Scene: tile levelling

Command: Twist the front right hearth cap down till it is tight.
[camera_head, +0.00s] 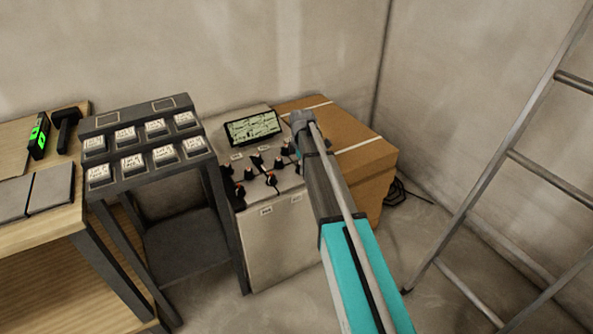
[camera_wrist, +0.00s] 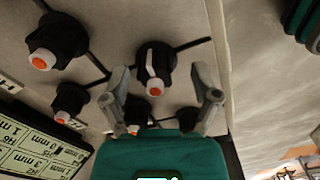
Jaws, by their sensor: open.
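Several black hearth caps with orange-and-white tops stand on the pale hearth cabinet (camera_head: 283,240); one shows near its front edge (camera_head: 271,180). In the wrist view, my gripper (camera_wrist: 161,72) is open, with one grey finger on either side of a black cap (camera_wrist: 155,65). Clear gaps show between that cap and both fingers. I cannot tell for sure whether it is the front right one. Two further caps are partly hidden near the gripper body, one of them low between the fingers (camera_wrist: 136,110). In the head view my arm hides the gripper's fingers and part of the hearth's right side.
A display (camera_head: 253,127) stands at the hearth's back. A dark rack (camera_head: 116,182) stands left, a cardboard box (camera_head: 367,157) right, and a ladder (camera_head: 512,153) far right.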

